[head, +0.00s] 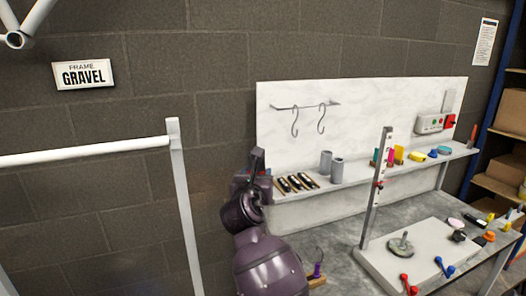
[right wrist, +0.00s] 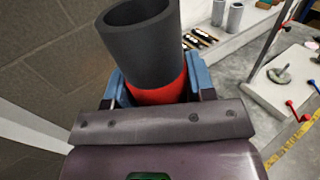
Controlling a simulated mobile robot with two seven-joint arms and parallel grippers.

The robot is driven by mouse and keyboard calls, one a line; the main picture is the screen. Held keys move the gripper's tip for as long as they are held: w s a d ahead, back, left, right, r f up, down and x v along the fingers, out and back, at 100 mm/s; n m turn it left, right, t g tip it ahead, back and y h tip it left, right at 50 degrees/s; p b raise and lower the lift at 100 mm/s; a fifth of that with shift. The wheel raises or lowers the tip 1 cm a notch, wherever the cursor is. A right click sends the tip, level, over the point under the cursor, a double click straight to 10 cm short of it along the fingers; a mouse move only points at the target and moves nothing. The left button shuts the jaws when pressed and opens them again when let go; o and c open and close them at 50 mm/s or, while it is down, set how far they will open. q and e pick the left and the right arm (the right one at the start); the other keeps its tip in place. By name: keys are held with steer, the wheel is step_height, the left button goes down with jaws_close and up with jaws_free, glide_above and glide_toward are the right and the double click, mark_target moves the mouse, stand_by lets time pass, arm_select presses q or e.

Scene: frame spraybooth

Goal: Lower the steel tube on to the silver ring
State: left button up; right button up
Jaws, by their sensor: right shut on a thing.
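My right gripper (head: 256,172) is raised in front of the wall, left of the bench. In the right wrist view my right gripper (right wrist: 158,90) is shut on the steel tube (right wrist: 140,45), a dark grey hollow cylinder with a red band at the blue fingers. The tube's open end shows; its other end is hidden. The tube is not discernible in the head view. A silver round piece with a short stem (head: 401,246) lies on the white plate, well away from the gripper; I cannot tell whether it is the silver ring. My left gripper is out of view.
Two grey cylinders (head: 337,171) stand on the shelf beside a tray of dark items (head: 296,183). An upright post (head: 376,190) rises from the white plate (head: 372,262). Red and blue levers lie near it. A white rail frame (head: 90,151) stands at the left.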

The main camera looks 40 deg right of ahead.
steer(key=shift+w+d+r+m+g+h+p, duration=0.5)
steer(key=shift+d+r+g+p, duration=0.15)
steer(key=shift+r+p, duration=0.2)
steer(key=shift+w+d+p, duration=0.1)
steer(key=shift+d+p, duration=0.1)
steer(key=shift+p, duration=0.15)
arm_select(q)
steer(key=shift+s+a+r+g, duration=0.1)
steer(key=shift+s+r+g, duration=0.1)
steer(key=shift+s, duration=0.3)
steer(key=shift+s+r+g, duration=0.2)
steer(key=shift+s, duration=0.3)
arm_select(e)
steer(key=shift+w+d+f+m+g+h, duration=0.15)
steer(key=shift+m+g+h, duration=0.15)
steer(key=shift+g, duration=0.05)
arm_select(q)
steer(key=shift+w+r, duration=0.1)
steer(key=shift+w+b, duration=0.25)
steer(key=shift+b, duration=0.1)
arm_select(e)
steer(key=shift+f, duration=2.05)
arm_select(q)
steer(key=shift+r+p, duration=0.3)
steer(key=shift+p, duration=0.15)
arm_select(e)
steer(key=shift+f, duration=0.15)
